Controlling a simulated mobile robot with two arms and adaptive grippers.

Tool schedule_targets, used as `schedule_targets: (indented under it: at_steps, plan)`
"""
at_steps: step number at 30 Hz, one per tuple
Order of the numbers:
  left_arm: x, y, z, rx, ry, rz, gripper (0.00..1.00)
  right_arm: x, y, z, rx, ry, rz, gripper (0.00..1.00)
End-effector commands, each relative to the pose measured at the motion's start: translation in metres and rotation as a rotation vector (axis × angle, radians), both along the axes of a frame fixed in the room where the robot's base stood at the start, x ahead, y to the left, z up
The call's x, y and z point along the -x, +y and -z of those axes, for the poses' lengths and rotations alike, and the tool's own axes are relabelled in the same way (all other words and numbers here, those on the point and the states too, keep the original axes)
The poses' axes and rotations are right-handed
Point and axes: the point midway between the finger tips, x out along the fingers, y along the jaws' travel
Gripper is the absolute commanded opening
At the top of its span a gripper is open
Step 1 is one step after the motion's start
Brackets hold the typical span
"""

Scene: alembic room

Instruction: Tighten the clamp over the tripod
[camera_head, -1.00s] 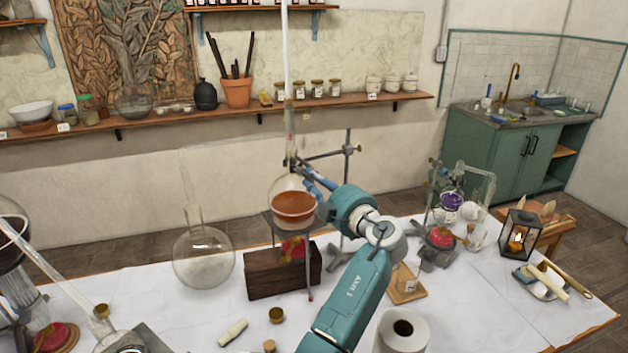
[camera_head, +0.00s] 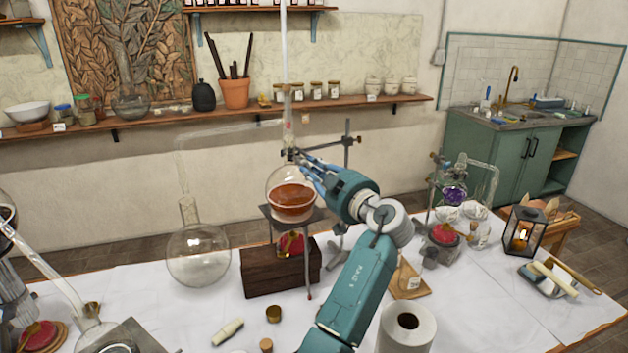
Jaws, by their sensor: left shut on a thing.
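A round glass flask with orange-brown liquid (camera_head: 292,203) sits on a dark metal tripod (camera_head: 308,250). The tripod stands over a wooden block (camera_head: 270,280) with a red-and-gold burner (camera_head: 291,244) beneath the flask. A clamp (camera_head: 291,153) is at the flask's neck, on an arm reaching from a metal stand (camera_head: 347,150) behind. My left gripper (camera_head: 305,164) comes in from the lower right, its blue fingers shut on the clamp at the neck. The fingers hide part of the clamp, so the exact grip point is unclear. My right gripper is not in view.
A large empty-looking round flask (camera_head: 198,257) stands left of the block, with a glass tube bending above it. A paper roll (camera_head: 406,328) and small corks lie in front. A second small apparatus (camera_head: 450,215) and a lantern (camera_head: 524,230) stand to the right.

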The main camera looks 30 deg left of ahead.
Motion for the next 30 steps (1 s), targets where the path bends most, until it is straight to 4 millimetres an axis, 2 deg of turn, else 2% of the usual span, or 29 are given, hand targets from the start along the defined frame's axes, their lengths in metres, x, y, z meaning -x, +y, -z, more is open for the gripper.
schedule_targets:
  at_steps: [3, 13, 30]
  plan:
    - [0.0, 0.001, 0.001, -0.054, 0.093, -0.001, 0.0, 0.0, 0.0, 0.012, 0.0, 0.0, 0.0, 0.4]
    - [0.0, 0.001, -0.001, -0.196, 0.373, -0.001, 0.0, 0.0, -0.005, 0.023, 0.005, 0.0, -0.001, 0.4]
    - [0.001, 0.002, -0.003, -0.443, 0.856, -0.005, 0.0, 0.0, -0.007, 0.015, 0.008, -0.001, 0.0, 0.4]
